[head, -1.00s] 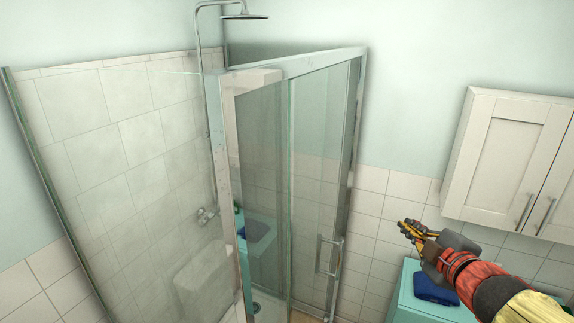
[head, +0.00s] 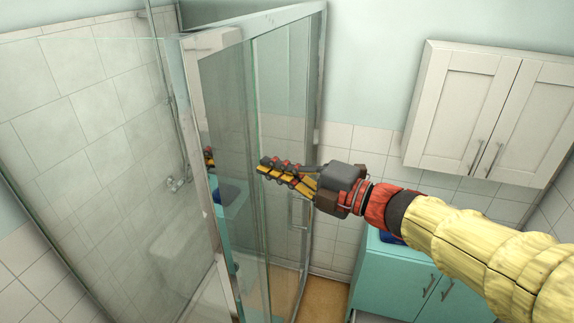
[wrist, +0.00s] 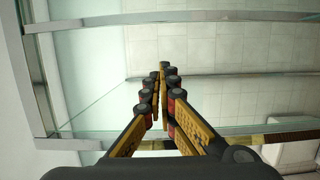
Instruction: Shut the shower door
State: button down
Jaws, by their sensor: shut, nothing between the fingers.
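The shower door (head: 284,110) is clear glass in a metal frame on the front of the shower cubicle. Its upright bar handle (head: 298,212) shows below my gripper. My gripper (head: 264,167) is shut and empty, pointing left in front of the glass near a greenish upright pane edge. I cannot tell whether it touches the glass or the edge. Its reflection shows in the left pane (head: 222,120). In the wrist view my shut gripper (wrist: 162,72) points into view between metal rails, with white tiles beyond. How far the door stands open is unclear.
A clear side pane (head: 80,150) stands at the left with tiled wall behind. A white wall cabinet (head: 480,110) hangs at the right. A teal vanity (head: 405,283) stands below my arm. Brown floor (head: 325,293) shows between vanity and shower.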

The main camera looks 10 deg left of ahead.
aim_at(247, 145)
jog(key=p+x, duration=0.1)
jog(key=x, duration=0.4)
jog(key=shift+w+d+r, duration=0.1)
jog(key=shift+w, duration=0.1)
jog(key=shift+w+d+p, duration=0.2)
jog(key=shift+w+p, duration=0.65)
jog(key=shift+w, duration=0.85)
